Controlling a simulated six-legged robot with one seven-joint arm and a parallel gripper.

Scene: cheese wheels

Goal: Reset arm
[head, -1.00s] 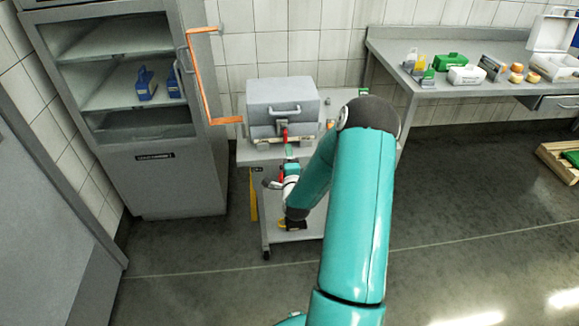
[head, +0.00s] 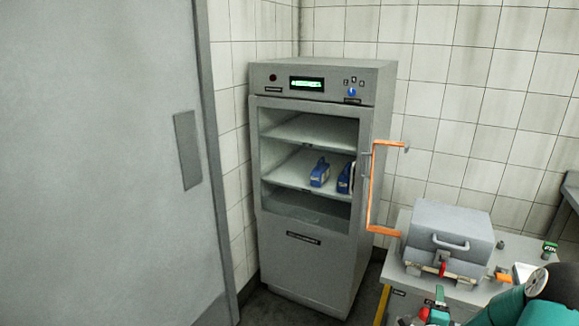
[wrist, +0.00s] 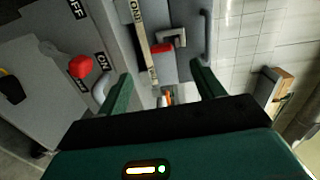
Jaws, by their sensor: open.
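My gripper (wrist: 163,88) shows in the wrist view with its two dark green fingers spread apart and nothing between them. Beyond the fingers are the grey box with a handle and a red part. In the head view my teal arm is cut off at the lower right corner, in front of the cart. The grey lidded box (head: 447,236) sits on the cart (head: 404,302), its lid down.
A grey cabinet (head: 318,262) with an orange-framed door part (head: 372,190) holds blue objects (head: 320,172) on a shelf. A large grey door (head: 110,160) fills the left. In the wrist view a red knob (wrist: 80,66) sits by ON and OFF labels.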

